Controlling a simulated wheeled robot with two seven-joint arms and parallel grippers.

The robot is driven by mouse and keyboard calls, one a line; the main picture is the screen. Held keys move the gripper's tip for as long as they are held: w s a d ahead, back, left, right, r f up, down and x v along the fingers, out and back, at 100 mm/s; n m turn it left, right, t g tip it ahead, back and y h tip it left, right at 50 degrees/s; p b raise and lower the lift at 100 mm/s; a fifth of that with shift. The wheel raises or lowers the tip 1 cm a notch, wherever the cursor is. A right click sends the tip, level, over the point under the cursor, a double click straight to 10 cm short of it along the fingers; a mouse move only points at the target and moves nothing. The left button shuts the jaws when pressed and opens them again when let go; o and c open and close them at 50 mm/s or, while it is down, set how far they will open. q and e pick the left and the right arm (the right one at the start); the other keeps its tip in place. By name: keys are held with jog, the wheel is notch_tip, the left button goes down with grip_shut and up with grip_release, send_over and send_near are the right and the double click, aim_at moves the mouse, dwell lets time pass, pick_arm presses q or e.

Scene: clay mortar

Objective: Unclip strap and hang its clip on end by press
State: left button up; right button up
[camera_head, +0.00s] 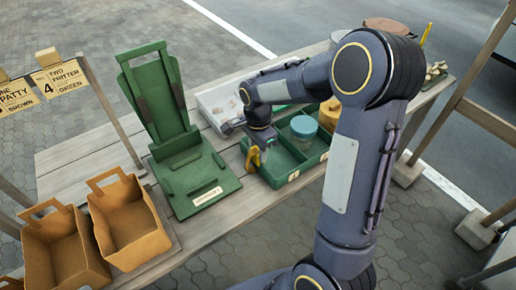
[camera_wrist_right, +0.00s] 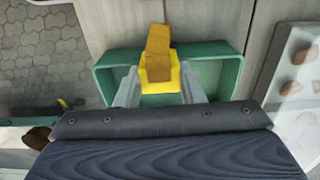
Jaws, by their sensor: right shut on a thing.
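My right gripper (camera_head: 258,152) is over the near left part of the green divided tray (camera_head: 315,160). In the right wrist view its two fingers (camera_wrist_right: 160,88) are shut on a yellow clip-like piece (camera_wrist_right: 157,72). A brown-orange strip (camera_wrist_right: 158,40), which looks like the strap, extends from the yellow piece, over an empty-looking green compartment. Whether they are joined is unclear. The yellow piece also shows in the head view (camera_head: 254,159). The green press (camera_head: 185,165), with its tall back raised, stands left of the tray, apart from the gripper. My left gripper is out of view.
Two orange-brown bags (camera_head: 130,222) stand at the table's left. Label cards (camera_head: 60,78) hang on a rail behind them. A blue-lidded jar (camera_head: 303,128) stands in the tray. A pale tray (camera_head: 218,105) lies behind.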

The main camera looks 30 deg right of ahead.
jog(key=shift+f, duration=0.1)
jog(key=shift+f+b, duration=0.45)
jog(key=shift+f, duration=0.05)
jog(key=o, duration=1.4)
jog(key=shift+o, duration=0.2)
jog(key=shift+r, duration=0.1)
jog(key=shift+r+p, duration=2.45)
jog(key=shift+r, duration=0.55)
